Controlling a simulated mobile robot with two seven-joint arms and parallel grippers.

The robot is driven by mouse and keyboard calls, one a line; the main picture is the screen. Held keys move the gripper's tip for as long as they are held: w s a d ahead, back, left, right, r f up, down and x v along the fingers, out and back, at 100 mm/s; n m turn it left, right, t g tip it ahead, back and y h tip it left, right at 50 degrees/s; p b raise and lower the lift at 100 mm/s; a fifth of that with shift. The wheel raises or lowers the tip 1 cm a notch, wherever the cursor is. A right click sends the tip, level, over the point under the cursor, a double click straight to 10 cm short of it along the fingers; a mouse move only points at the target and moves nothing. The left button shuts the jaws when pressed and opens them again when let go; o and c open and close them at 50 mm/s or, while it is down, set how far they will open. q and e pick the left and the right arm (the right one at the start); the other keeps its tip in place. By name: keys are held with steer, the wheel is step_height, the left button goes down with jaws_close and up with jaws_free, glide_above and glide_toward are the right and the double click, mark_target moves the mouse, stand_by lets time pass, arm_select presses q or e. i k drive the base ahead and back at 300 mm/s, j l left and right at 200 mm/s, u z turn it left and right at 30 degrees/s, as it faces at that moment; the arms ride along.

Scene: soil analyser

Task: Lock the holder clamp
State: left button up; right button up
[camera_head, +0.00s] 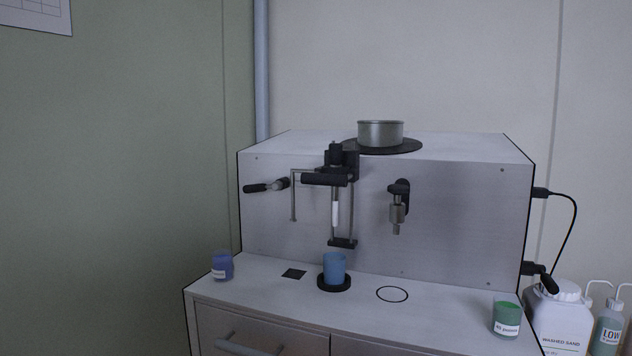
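The soil analyser (450,230) is a grey metal box standing on a white cabinet. A black holder clamp (330,179) with a horizontal bar is mounted at the middle of its front. A white tube (335,213) stands upright in the frame below it. I cannot tell whether the clamp is locked. A black-handled lever (266,186) sticks out to the left of the clamp. A blue cup (334,267) stands on a round black base (334,284) under the frame. Neither gripper shows in the head view.
A metal pan (380,133) sits on a black disc on top. A nozzle (397,209) hangs at right above a black ring outline (392,294). Bottles (561,318) and cables are at far right.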

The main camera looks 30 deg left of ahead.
mark_target(278, 184)
steer(key=u, duration=1.35)
steer(key=i+j+z, duration=0.1)
steer(key=j+z, duration=0.35)
steer(key=j, duration=0.65)
steer(key=k+j+z, duration=0.1)
steer(key=j+z, duration=0.35)
steer(key=j, duration=0.65)
steer(key=i, duration=0.1)
